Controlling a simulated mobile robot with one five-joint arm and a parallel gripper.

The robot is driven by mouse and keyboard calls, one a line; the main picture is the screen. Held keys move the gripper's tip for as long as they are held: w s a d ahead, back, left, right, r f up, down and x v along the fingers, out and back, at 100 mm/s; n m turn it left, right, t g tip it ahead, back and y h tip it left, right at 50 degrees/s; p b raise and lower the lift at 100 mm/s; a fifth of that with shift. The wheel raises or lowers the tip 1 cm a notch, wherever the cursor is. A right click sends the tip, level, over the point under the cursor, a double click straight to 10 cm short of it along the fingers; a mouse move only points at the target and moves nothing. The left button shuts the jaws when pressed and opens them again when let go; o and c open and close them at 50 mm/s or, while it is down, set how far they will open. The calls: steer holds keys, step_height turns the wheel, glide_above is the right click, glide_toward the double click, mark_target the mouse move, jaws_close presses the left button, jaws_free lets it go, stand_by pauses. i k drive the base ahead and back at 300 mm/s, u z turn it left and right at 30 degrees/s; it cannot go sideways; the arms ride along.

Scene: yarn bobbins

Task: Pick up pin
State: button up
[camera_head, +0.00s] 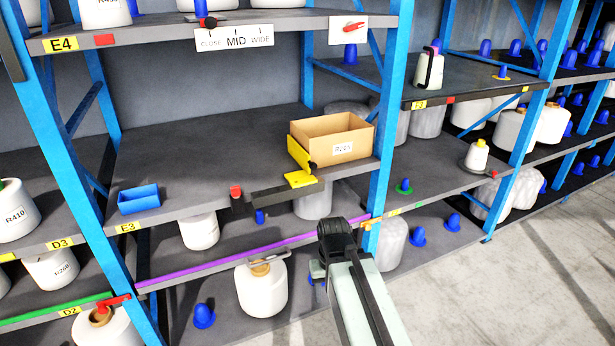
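I cannot tell for sure which item is the pin. A small red piece (354,26) lies across a white plate on the upper shelf front. A red knob (236,192) sits at the middle shelf's front edge, beside a dark bar (270,196) with a yellow plate (300,179). Blue cone-shaped pegs stand on the shelves, one of them on the lower shelf (204,316). My arm rises from the bottom right, and its black end (336,240) is in front of the lower shelf, apart from these items. Its fingers cannot be made out.
An open cardboard box (333,138) and a blue bin (139,199) stand on the middle shelf, with bare surface between them. A white bobbin (261,288) stands below. Blue uprights (384,120) divide the racks. Floor (540,270) is clear at the right.

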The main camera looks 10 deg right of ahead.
mark_target(236, 190)
steer(key=z, duration=1.2)
steer(key=i, duration=1.2)
steer(key=u, duration=4)
steer(key=i, duration=1)
